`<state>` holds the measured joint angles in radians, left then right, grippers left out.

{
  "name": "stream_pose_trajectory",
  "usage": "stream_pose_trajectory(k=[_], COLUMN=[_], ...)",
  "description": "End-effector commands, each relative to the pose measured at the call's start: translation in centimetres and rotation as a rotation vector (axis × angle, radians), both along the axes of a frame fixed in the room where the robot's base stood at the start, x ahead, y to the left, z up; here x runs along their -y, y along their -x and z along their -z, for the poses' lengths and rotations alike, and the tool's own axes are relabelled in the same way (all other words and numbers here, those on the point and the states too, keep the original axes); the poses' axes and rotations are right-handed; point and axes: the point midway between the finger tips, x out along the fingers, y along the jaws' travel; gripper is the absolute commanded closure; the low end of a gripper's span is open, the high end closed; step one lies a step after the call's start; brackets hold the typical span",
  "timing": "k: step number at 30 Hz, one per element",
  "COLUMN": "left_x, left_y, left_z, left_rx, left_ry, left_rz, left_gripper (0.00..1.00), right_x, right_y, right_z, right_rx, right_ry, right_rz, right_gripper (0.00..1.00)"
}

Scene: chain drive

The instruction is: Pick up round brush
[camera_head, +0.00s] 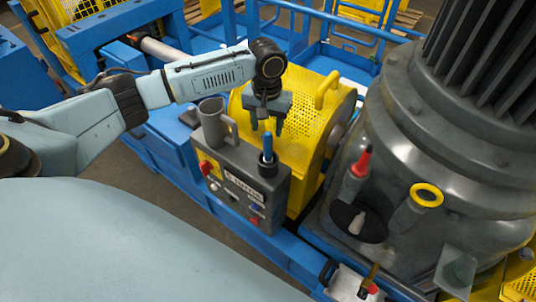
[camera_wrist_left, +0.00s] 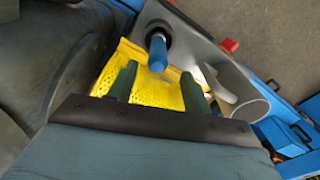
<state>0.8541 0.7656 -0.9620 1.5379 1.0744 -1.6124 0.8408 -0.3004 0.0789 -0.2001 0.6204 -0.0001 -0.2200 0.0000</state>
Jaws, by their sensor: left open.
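A blue handle (camera_head: 267,146) stands upright in a dark round socket on top of the grey control box (camera_head: 250,183). It may be the round brush; no bristles show, and its lower part is hidden. My left gripper (camera_head: 266,130) is open and empty, pointing down just above the handle. In the left wrist view the blue handle (camera_wrist_left: 158,55) shows between the two green fingertips (camera_wrist_left: 158,72), and I see no contact. A black oval piece with a pale stub (camera_head: 360,222) lies by the grey motor; I cannot tell whether it is a brush. My right gripper is not in view.
A grey mug-like cup (camera_head: 212,122) stands on the box, close left of the handle. A yellow perforated guard (camera_head: 305,125) is right behind. The large grey motor housing (camera_head: 450,150) fills the right side. Blue rails and frame (camera_head: 180,150) surround the box; grey floor lies at left.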

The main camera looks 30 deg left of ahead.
Motion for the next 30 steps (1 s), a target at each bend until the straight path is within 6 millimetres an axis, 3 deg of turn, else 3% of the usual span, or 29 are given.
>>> stream_pose_trajectory(k=[10,19,30], left_x=[0.5,0.5,0.5], left_y=[0.5,0.5,0.5], left_z=[4.5,5.2,5.1], left_rx=[-0.002,-0.001,0.0], left_ry=[0.0,-0.001,-0.001], left_rz=[0.0,0.001,0.001], left_gripper=[0.5,0.5,0.97], right_x=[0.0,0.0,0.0], right_y=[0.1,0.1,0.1], right_z=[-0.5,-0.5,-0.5], right_rx=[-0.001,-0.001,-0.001], right_ry=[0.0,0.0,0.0], right_rz=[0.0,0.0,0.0], right_gripper=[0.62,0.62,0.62])
